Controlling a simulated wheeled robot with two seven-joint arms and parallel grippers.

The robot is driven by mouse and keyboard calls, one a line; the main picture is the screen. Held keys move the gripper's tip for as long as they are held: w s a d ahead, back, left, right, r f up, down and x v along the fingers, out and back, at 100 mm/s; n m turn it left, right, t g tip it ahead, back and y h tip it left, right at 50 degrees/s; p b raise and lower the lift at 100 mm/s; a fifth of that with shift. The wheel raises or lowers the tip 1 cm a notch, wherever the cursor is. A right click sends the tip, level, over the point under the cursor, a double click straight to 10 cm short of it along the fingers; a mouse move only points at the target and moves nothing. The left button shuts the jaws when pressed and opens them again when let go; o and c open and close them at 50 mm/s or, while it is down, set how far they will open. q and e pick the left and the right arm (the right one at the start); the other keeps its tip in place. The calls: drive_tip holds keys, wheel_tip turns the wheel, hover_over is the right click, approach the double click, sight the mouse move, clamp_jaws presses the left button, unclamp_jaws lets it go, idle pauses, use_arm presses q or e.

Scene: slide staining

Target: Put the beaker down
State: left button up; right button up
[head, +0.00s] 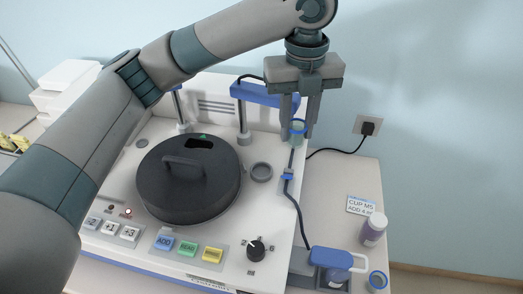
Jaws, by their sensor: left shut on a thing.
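My left gripper (298,131) hangs at the upper right of the white machine, fingers pointing down. The fingers partly hide the beaker. It looks to be above the machine's right edge, but its height over the surface is hard to tell. My right gripper is not in view.
The white machine (220,250) has a black round lid (188,180), a grey ring (261,172), buttons and a knob (255,249). A blue dispenser (330,258), another blue-rimmed cup (378,280), a bottle (373,230) and a label card (361,205) are at right. The table (335,190) behind them is clear.

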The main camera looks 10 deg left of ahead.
use_arm(q)
drive_tip(key=s+a+f+p, duration=0.1)
drive_tip(key=a+f+p, duration=0.1)
drive_tip(key=a+f, duration=0.2)
drive_tip(key=a, duration=0.3)
drive_tip(key=shift+s, duration=0.3)
drive_tip(key=shift+f+p, duration=0.1)
drive_tip(key=shift+p, duration=0.2)
drive_tip(key=shift+f+p, duration=0.95)
drive_tip(key=shift+f, duration=1.05)
drive_tip(key=shift+f, duration=0.6)
